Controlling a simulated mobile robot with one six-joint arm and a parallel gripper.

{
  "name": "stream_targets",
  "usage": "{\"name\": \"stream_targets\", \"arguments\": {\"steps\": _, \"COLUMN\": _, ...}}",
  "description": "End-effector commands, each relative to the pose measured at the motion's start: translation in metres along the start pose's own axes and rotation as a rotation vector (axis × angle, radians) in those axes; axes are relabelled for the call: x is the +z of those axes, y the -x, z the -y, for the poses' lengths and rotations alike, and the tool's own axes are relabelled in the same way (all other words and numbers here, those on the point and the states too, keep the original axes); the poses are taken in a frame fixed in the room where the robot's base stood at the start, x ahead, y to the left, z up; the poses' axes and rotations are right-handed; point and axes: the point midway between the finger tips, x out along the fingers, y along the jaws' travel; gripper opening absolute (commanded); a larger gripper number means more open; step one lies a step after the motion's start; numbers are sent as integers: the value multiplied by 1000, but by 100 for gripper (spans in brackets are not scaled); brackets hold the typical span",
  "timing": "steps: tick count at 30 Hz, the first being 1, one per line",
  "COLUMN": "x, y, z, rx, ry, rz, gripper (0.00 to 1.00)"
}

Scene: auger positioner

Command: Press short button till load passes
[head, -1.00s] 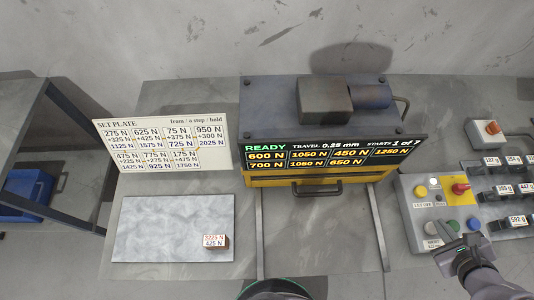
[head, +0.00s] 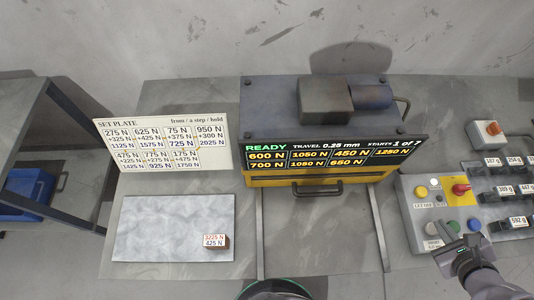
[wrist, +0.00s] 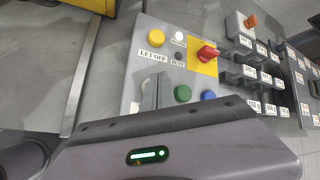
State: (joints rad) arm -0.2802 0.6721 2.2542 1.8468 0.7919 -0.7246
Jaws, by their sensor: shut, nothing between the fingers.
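The grey control box (head: 412,213) stands at the right of the bench. It carries a yellow button (head: 421,191) labelled LET OFF, a red knob on a yellow plate (head: 460,190), a green button (wrist: 183,93) and a blue button (wrist: 208,96). A pale button (head: 432,228) sits at the lower left, above a white label (head: 433,244) too small to read surely. My gripper (head: 457,243) is shut and empty over the lower part of the box. In the wrist view its fingers (wrist: 150,93) partly hide that area; contact cannot be told. The display (head: 335,152) reads READY, 0.25 mm travel, starts 1 of 7.
A set plate (head: 163,158) with N values stands left of the machine (head: 262,108). A small block marked 3225 N and 425 N (head: 215,241) lies on a pale sheet (head: 165,222).

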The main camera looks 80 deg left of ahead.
Motion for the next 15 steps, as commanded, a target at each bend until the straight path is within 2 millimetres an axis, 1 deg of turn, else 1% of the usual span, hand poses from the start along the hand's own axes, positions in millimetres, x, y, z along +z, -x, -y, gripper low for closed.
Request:
{"name": "stream_targets", "arguments": {"steps": 7, "x": -6, "y": -7, "z": -6, "rx": 0, "ry": 0, "rz": 0, "gripper": 0}}
{"name": "stream_targets", "arguments": {"steps": 15, "x": -5, "y": -6, "z": -5, "rx": 0, "ry": 0, "rz": 0, "gripper": 0}}
